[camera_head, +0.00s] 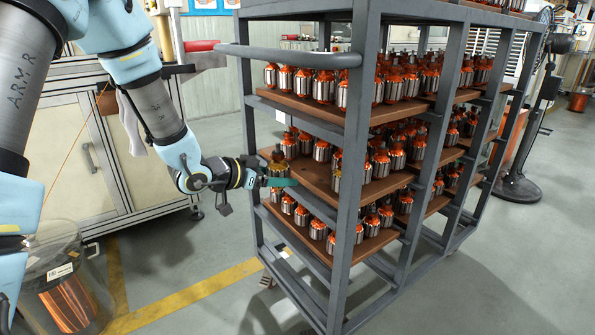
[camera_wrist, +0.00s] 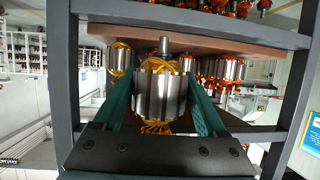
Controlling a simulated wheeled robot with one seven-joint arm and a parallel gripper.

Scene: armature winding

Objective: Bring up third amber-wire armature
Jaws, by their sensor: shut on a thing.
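My gripper (camera_head: 280,181) reaches into the end of a grey rack at the height of its middle shelf (camera_head: 318,177). In the wrist view its green fingers (camera_wrist: 161,105) are shut on the sides of an amber-wire armature (camera_wrist: 163,95). This armature is upright, with yellow windings above and below a silver core and a grey shaft on top. It shows small in the head view (camera_head: 278,164). Another armature with yellow windings (camera_wrist: 121,60) stands behind it to the left in the wrist view. Whether the held armature touches the shelf is hidden.
Orange-wire armatures (camera_wrist: 228,68) stand close behind to the right. A brown shelf board (camera_wrist: 195,45) is just above the held armature. Grey rack posts (camera_head: 357,140) and a push handle (camera_head: 290,57) border the arm. The floor left of the rack is open.

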